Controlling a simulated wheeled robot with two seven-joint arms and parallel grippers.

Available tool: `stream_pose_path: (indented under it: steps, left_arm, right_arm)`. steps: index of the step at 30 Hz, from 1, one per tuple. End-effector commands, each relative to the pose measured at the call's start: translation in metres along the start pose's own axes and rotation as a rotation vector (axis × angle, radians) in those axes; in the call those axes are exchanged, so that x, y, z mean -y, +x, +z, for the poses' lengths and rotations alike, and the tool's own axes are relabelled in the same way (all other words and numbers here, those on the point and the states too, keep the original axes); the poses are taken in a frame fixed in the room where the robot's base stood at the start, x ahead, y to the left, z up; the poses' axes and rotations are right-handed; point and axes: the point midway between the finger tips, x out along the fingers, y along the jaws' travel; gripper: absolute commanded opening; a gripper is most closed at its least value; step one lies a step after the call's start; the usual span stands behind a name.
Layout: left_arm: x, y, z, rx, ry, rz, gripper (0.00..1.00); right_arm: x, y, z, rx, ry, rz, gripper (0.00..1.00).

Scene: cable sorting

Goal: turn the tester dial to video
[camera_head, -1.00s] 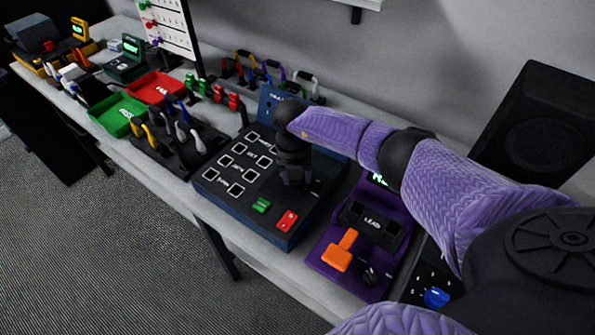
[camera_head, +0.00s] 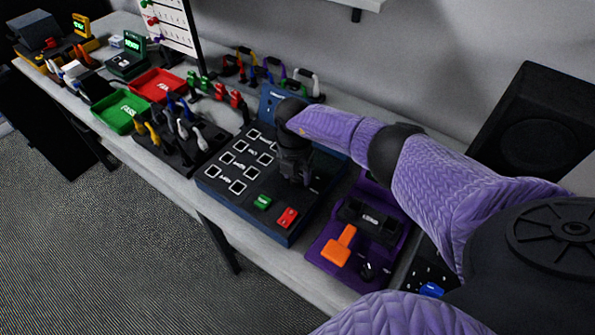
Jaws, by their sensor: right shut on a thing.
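The dark blue tester (camera_head: 236,196) stands on the bench in the middle of the head view. It has white-framed squares on its left half, a green button (camera_head: 262,202) and a red button (camera_head: 287,217) at its front, and an upright blue panel at its back. My right gripper (camera_head: 294,180) points down onto the tester's right half, behind the two buttons, and is shut on what appears to be the tester dial. The gripper hides the dial, so its setting cannot be read. My left gripper is not in view.
A purple device (camera_head: 328,252) with an orange lever (camera_head: 339,245) stands right of the tester. A blue knob (camera_head: 432,290) shows at the lower right. Cable racks, a green tray (camera_head: 120,111) and a red tray (camera_head: 158,87) lie to the left. A black speaker (camera_head: 535,125) stands at the right.

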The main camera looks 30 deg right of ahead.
Motion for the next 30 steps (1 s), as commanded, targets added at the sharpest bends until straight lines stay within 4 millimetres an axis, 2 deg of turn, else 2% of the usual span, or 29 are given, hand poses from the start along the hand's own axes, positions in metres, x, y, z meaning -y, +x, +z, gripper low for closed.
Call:
stream_pose_path:
  steps: [7, 8, 12, 21, 23, 30]
  left_arm:
    - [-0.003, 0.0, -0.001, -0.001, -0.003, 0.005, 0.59]
    - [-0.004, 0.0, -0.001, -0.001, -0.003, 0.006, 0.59]
    - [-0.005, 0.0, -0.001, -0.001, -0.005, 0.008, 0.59]
    - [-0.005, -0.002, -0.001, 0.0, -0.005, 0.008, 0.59]
    - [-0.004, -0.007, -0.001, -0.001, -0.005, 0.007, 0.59]
    - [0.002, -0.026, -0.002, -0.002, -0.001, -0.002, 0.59]
  right_arm:
    - [-0.001, -0.001, 0.0, 0.0, 0.0, 0.003, 0.0]
    - [-0.001, -0.001, 0.0, 0.0, 0.0, 0.004, 0.56]
    - [-0.001, -0.001, 0.0, 0.0, 0.0, 0.003, 0.86]
    - [0.0, -0.004, 0.0, 0.001, 0.0, 0.002, 0.86]
    - [-0.001, -0.015, 0.001, 0.002, 0.0, 0.004, 0.86]
    - [-0.001, -0.076, 0.001, 0.003, -0.002, 0.005, 0.86]
